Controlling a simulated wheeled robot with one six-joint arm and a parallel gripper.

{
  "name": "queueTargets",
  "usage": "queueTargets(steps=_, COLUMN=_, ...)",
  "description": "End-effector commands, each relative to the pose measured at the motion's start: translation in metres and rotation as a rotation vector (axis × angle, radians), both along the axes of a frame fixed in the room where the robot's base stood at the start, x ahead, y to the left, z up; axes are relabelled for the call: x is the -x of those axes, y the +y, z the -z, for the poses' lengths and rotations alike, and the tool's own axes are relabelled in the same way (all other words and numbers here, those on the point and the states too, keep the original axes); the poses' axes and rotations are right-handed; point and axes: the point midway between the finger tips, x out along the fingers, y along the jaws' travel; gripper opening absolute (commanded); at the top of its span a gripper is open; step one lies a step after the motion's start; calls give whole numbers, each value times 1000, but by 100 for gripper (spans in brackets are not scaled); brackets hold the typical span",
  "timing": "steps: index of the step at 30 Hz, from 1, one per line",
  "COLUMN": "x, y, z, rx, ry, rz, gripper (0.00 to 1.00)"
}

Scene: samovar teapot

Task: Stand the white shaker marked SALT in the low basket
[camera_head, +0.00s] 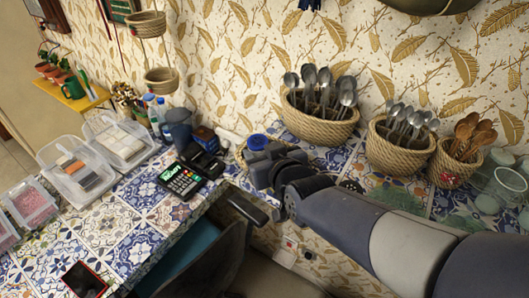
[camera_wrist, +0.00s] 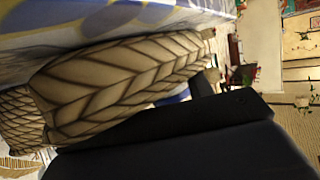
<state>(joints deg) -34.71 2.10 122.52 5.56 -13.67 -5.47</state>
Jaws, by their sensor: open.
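My gripper (camera_head: 262,165) is open at the end of my arm, over the counter's front edge. It largely covers a low woven basket (camera_head: 240,153) in the head view, where only part of the rim shows. A blue round item (camera_head: 258,141) shows at this basket; I cannot tell what it is. In the wrist view a woven basket wall (camera_wrist: 120,80) fills much of the picture, close beside a dark part of my gripper. I cannot tell whether they touch. I cannot make out the white SALT shaker in either view; it may be hidden behind my gripper.
Baskets of spoons (camera_head: 318,128) and wooden spoons (camera_head: 447,170) stand to the right. A card terminal (camera_head: 182,181), dark boxes (camera_head: 203,140) and clear bins (camera_head: 75,170) stand to the left. A chair (camera_head: 210,262) is below the counter edge. Tiled counter (camera_head: 140,190) is bare near the terminal.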

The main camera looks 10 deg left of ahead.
Motion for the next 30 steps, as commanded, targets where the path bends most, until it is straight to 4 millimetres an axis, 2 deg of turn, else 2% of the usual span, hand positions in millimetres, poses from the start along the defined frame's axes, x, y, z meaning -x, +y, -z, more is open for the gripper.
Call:
queueTargets(steps=1, x=5, y=-3, z=17, rx=31, ry=33, rz=-5, gripper=49)
queueTargets(steps=2, x=5, y=-3, z=16, rx=31, ry=33, rz=-5, gripper=49)
queueTargets(steps=9, x=5, y=-3, z=-1, rx=31, ry=35, rz=-4, gripper=49)
queueTargets(steps=11, x=12, y=-8, z=0, rx=27, ry=30, rz=-4, gripper=49)
queueTargets(steps=16, x=29, y=-19, z=-11, rx=21, ry=27, rz=-4, gripper=49)
queueTargets(steps=27, x=74, y=-49, z=-42, rx=16, ry=23, rz=-2, gripper=49)
queueTargets(steps=30, x=80, y=-53, z=-42, rx=16, ry=23, rz=1, gripper=49)
